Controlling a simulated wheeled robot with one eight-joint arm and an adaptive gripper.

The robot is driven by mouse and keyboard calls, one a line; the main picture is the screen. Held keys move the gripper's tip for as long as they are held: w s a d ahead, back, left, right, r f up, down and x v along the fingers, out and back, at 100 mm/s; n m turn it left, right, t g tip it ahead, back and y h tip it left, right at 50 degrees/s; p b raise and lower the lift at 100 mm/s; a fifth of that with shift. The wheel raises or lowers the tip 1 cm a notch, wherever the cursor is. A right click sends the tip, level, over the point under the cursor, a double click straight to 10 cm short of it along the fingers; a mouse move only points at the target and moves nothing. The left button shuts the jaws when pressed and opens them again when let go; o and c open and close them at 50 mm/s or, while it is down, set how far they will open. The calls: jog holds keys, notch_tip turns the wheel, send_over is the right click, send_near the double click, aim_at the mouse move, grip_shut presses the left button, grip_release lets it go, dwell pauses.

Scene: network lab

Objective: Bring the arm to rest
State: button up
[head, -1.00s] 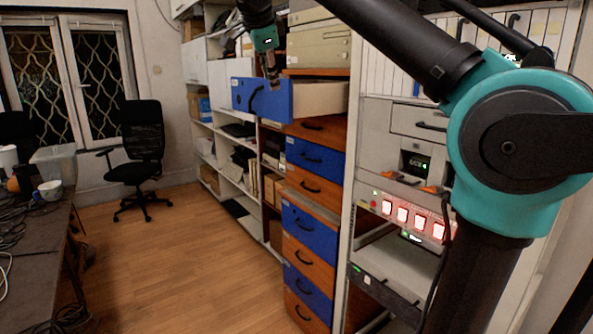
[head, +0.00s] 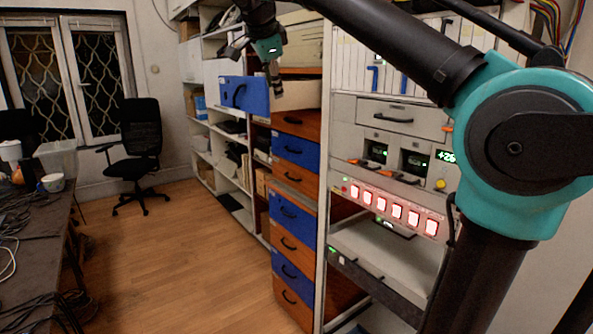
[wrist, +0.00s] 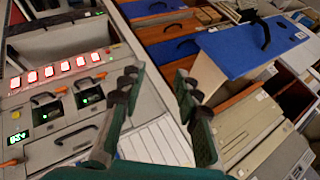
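My gripper (head: 272,82) hangs at the upper middle of the head view, by the open blue-fronted drawer (head: 243,95). In the wrist view my gripper (wrist: 158,80) has its two fingers well apart with nothing between them. The blue drawer front (wrist: 255,48) with its black handle lies off to the right of the fingers there, apart from them. My arm reaches across the top of the head view from the large teal joint at the right.
A cabinet of blue and orange drawers (head: 287,211) stands beside an equipment rack (head: 397,113) with a row of lit red switches (head: 397,212). A cluttered table (head: 40,235) and a black chair (head: 134,145) are at the left. The wooden floor (head: 180,270) between is clear.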

jog(key=d+f+n+g, duration=0.15)
jog(key=d+f, duration=0.35)
jog(key=f, duration=0.5)
jog(key=d+f+n, duration=0.3)
jog(key=d+f, duration=0.2)
jog(key=f, duration=0.5)
jog(key=d+f+n+g, duration=0.15)
jog(key=d+f, duration=0.35)
jog(key=f, duration=0.5)
jog(key=s+d+f+n, duration=0.3)
jog(key=s+d+f, duration=0.2)
jog(key=s+f, duration=0.5)
jog(key=s+d+f+n+g+y, duration=0.1)
jog(key=s+d+f+n, duration=0.3)
jog(key=s+f, duration=0.5)
notch_tip(320, 180, down, 8)
jog(key=shift+s+d, duration=0.35)
jog(key=shift+d, duration=0.05)
